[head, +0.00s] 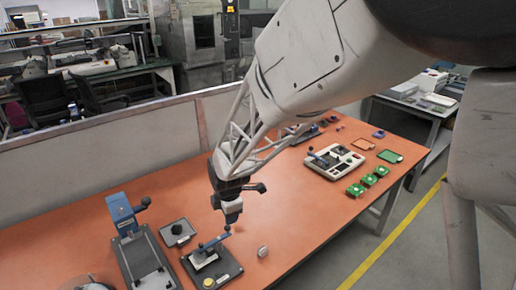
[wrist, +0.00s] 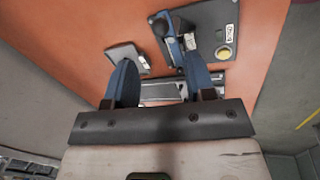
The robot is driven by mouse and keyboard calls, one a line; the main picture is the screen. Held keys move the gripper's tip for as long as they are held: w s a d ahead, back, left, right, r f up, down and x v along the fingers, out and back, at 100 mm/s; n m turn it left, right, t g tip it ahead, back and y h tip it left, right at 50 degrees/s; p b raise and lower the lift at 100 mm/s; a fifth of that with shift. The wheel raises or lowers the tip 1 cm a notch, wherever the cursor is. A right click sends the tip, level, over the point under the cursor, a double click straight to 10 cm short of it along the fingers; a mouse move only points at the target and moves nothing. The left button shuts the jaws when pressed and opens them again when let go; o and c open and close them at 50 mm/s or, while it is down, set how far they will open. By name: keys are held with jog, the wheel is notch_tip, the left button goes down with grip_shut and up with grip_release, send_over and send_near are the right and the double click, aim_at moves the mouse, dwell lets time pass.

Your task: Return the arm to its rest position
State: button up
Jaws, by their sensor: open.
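My arm reaches down from the upper right in the head view. My gripper (head: 231,214) hangs above the orange table (head: 325,205), close over a dark fixture plate with a blue lever (head: 213,262). In the wrist view my gripper (wrist: 160,80) shows two blue fingers spread apart with nothing held between them. Beyond the fingers are the fixture plate (wrist: 209,17) with a yellow round button and a small grey tray (wrist: 127,54). How far the fingertips are above the fixture cannot be told exactly.
A blue press-like device (head: 122,214) stands at the left. A small grey object (head: 263,251) lies right of the fixture. A low partition (head: 100,150) runs behind the table.

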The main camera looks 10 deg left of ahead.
jog(key=s+d+r+m, duration=0.4)
jog(key=d+r+m, duration=0.25)
jog(key=d, duration=0.45)
jog(key=s+d+r+m, duration=0.4)
jog(key=d+r+m, duration=0.25)
jog(key=d, duration=0.35)
jog(key=s+d+r+m, duration=0.2)
jog(key=s+d+m, duration=0.4)
jog(key=s+d, duration=0.1)
jog(key=s+d+r+m+h, duration=0.1)
jog(key=s+d+r+m, duration=0.2)
jog(key=s+d+m, duration=0.3)
jog(key=s+d, duration=0.1)
jog(key=s, duration=0.3)
jog(key=shift+s+r+t, duration=0.2)
jog(key=shift+r+t, duration=0.1)
jog(key=shift+t, duration=0.1)
